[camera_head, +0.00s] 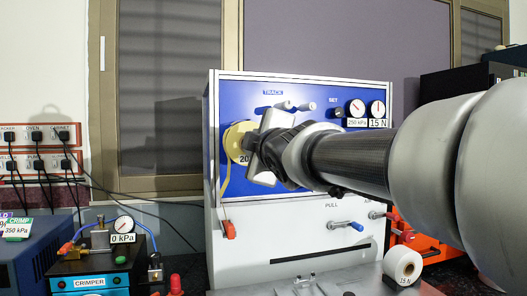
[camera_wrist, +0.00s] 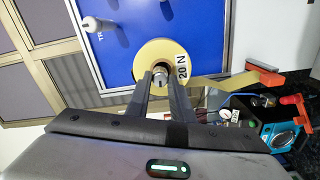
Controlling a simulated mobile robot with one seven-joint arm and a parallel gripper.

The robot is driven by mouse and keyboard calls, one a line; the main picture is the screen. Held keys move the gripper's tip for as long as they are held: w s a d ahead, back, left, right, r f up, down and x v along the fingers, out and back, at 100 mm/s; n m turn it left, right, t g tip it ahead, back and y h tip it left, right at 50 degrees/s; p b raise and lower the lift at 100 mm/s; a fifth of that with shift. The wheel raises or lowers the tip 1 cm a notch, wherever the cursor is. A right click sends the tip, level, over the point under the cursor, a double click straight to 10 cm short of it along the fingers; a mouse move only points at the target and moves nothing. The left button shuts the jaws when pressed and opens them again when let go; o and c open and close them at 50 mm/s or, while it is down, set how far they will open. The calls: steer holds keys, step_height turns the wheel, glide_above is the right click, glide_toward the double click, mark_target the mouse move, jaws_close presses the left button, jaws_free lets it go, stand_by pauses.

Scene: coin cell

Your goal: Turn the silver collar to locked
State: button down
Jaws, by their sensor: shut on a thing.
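The silver collar (camera_wrist: 160,72) sits at the centre of a yellow tape roll (camera_wrist: 147,50) marked 20 N on the blue panel (camera_wrist: 120,40). My gripper (camera_wrist: 160,80) has one finger on each side of the collar and is shut on it. In the head view, my gripper (camera_head: 255,155) reaches the panel from the right and covers the collar and part of the yellow roll (camera_head: 234,137). I cannot read any lock mark on the collar.
Pale tape runs from the roll down to a red clip (camera_head: 229,229). Silver pegs (camera_head: 307,106) stick out above my gripper. Two gauges (camera_head: 357,106) sit at upper right, a blue-tipped lever (camera_head: 347,226) below. A white roll (camera_head: 403,266) stands in front; the crimper (camera_head: 90,283) is at left.

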steer(key=shift+n, duration=0.5)
steer(key=c, duration=1.6)
jaws_free()
steer(key=shift+o, duration=0.2)
steer(key=p+v, duration=0.2)
steer(key=v, duration=1.5)
steer(key=shift+s+p, duration=0.2)
steer(key=shift+p, duration=0.15)
